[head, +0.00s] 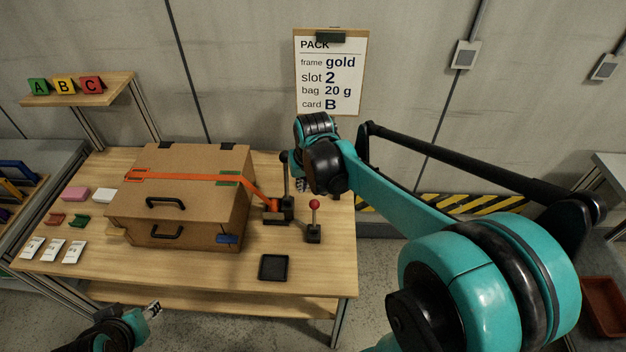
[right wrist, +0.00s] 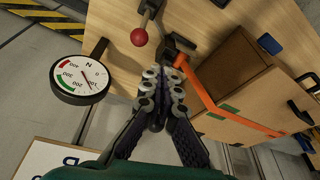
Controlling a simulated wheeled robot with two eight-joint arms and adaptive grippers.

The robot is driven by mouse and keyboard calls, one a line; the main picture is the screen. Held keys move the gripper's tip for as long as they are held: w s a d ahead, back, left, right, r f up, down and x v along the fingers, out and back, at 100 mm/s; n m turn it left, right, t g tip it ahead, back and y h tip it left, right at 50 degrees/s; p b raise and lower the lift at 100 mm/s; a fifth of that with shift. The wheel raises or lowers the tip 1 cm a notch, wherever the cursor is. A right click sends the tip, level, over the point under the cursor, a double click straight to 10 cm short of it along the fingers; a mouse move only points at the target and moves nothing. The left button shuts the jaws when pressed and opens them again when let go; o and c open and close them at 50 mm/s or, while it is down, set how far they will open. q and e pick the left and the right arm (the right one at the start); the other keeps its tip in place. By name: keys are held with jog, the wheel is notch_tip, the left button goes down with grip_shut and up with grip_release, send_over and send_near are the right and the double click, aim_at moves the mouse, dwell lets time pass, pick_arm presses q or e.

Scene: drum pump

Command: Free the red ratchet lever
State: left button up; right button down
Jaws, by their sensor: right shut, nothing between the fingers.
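A lever with a red ball knob (head: 314,205) stands upright on a black base near the right end of the wooden table. Its knob (right wrist: 139,37) also shows in the right wrist view. Left of it, an orange strap (head: 190,176) runs over a brown case (head: 190,195) down to a black ratchet block (head: 276,214). My right gripper (head: 302,188) is above the table behind the lever, partly hidden by its own wrist. In the wrist view its fingers (right wrist: 165,76) are shut and empty, apart from knob and strap. My left gripper (head: 153,309) is low at the front left; its jaw opening is unclear.
A round dial gauge (right wrist: 82,80) on a post stands close to my right gripper. A black tray (head: 274,267) lies at the table front. White packets (head: 52,249) and coloured pieces lie left of the case. A PACK sign (head: 330,75) hangs behind.

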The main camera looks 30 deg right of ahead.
pick_arm(q)
notch_tip(320, 180, up, 5)
jog(key=p, duration=0.3)
jog(key=shift+p, duration=0.35)
pick_arm(e)
jog(key=w+d+f+m+g, duration=0.1)
jog(key=w+d+f, duration=0.1)
jog(key=w+d, duration=0.4)
jog(key=shift+w+d+g, duration=0.15)
jog(key=shift+d+g, duration=0.05)
jog(key=shift+g, duration=0.2)
jog(key=b, duration=0.3)
send_over(314, 216)
jog(key=w+d, duration=0.2)
jog(key=w, duration=0.2)
jog(key=shift+f, duration=4.5)
pick_arm(q)
notch_tip(314, 216, down, 3)
jog(key=shift+f, duration=0.15)
pick_arm(e)
jog(key=shift+s+a, duration=0.1)
jog(key=shift+s+a, duration=0.1)
